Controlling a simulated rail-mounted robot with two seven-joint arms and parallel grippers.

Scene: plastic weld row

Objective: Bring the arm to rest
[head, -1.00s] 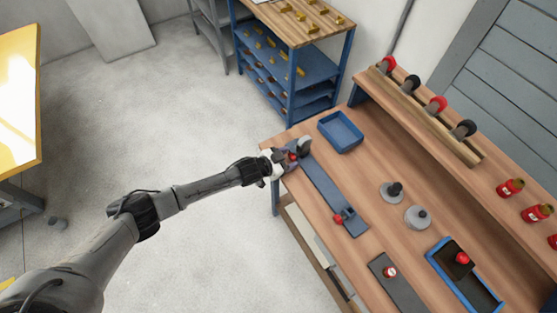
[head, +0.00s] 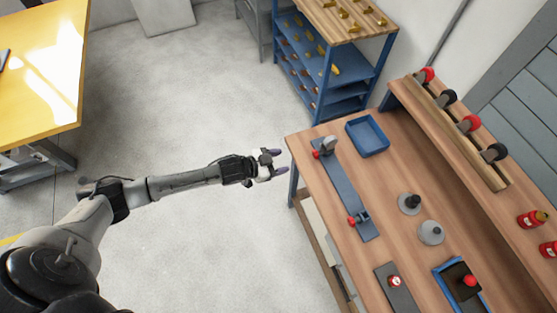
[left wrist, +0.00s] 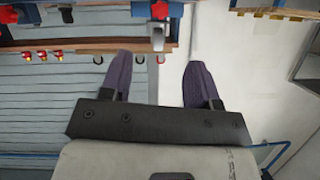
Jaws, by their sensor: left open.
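My left gripper (head: 277,164) is open and empty in the head view. It is over the floor, just left of the wooden workbench (head: 400,180) and apart from it. My left arm reaches in from the lower left. In the left wrist view my two purple fingertips (left wrist: 152,78) stand wide apart with nothing between them. My right gripper is in neither view.
A blue rail fixture (head: 345,192) with red knobs lies along the bench's near edge. A blue tray (head: 368,137) and several tools stand on the bench. A blue shelf (head: 330,75) is behind. A yellow table (head: 45,75) stands left. Open floor (head: 190,90) lies between.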

